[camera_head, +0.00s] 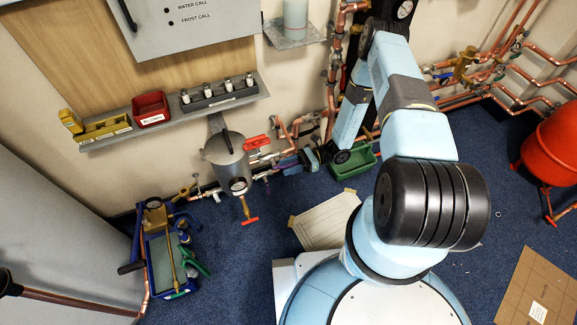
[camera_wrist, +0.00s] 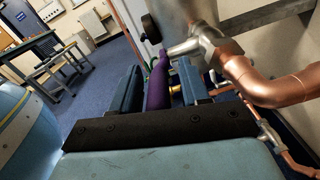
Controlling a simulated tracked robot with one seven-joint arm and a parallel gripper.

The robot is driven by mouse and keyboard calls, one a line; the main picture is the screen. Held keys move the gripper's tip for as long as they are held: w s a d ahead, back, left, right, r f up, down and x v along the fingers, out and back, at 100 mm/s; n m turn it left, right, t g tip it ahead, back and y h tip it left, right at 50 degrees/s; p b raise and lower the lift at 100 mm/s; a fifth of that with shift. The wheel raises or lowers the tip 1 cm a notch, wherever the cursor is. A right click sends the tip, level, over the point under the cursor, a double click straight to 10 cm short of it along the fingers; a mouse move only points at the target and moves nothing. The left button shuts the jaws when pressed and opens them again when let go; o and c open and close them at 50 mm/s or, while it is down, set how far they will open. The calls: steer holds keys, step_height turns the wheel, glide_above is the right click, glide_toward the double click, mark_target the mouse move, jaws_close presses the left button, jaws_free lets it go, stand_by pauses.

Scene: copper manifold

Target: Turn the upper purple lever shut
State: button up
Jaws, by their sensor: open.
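A purple lever (camera_wrist: 158,88) shows in the wrist view, joined at its far end to a metal valve body (camera_wrist: 190,45) on the pipework. My gripper (camera_wrist: 160,76) is open, with one finger on each side of the lever. A gap shows beside the lever, and I cannot tell whether either finger touches it. In the head view my gripper (camera_head: 303,158) is at the pipes just right of the grey cylindrical vessel (camera_head: 228,160). The lever is too small and covered there to make out clearly, and I cannot tell it from a second purple one.
Copper pipe (camera_wrist: 265,85) runs close to the right of my gripper in the wrist view. In the head view a red lever (camera_head: 256,142) sits by the vessel, a green bin (camera_head: 353,162) stands below my arm, and a blue tool tray (camera_head: 170,265) is at lower left.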

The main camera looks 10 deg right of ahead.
steer(key=shift+a, duration=0.15)
jaws_close()
stand_by(0.4)
